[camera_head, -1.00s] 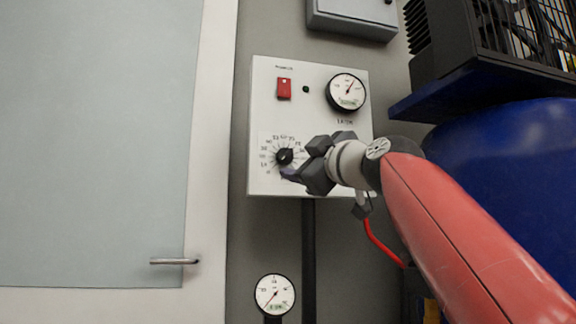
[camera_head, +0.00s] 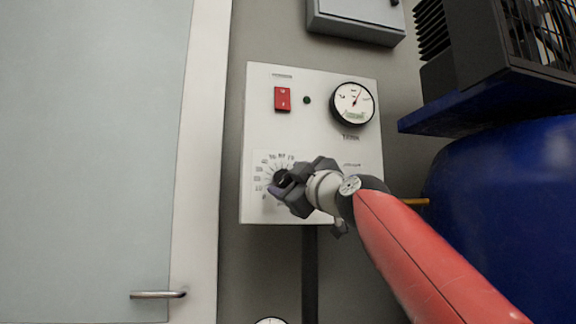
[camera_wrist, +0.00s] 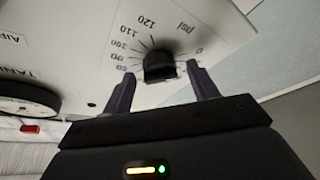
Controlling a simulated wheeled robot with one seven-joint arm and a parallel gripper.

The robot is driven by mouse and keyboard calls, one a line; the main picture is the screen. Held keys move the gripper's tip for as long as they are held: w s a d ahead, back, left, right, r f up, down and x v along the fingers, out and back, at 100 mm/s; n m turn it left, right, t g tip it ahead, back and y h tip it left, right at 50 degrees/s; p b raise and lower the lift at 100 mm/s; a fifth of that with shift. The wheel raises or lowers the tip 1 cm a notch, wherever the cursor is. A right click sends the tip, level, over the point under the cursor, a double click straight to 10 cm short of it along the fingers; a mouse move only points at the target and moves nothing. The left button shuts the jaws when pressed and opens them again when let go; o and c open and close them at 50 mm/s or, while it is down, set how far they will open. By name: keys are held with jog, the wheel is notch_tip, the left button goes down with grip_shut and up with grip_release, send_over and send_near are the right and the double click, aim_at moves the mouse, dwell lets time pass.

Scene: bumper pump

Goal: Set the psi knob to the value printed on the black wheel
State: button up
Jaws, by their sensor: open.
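The black psi knob (camera_head: 282,179) sits on a printed dial at the lower left of the white control panel (camera_head: 325,160). In the wrist view the knob (camera_wrist: 160,66) shows with numbers such as 110 and 120 and the word psi around it. My gripper (camera_head: 281,187) is right at the knob in the head view. In the wrist view my gripper (camera_wrist: 160,88) is open, with one dark finger on each side of the knob; I cannot tell whether they touch it. No black wheel with a printed value is clearly visible.
A red switch (camera_head: 282,99) and a tank gauge (camera_head: 352,103) are on the upper panel. A blue tank (camera_head: 510,200) stands at the right under a dark machine. A door with a handle (camera_head: 158,295) is at the left. A grey box (camera_head: 356,20) hangs above.

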jog(key=shift+w+a, duration=0.25)
jog(key=shift+w, duration=0.1)
jog(key=c, duration=1)
jog(key=shift+m, duration=0.3)
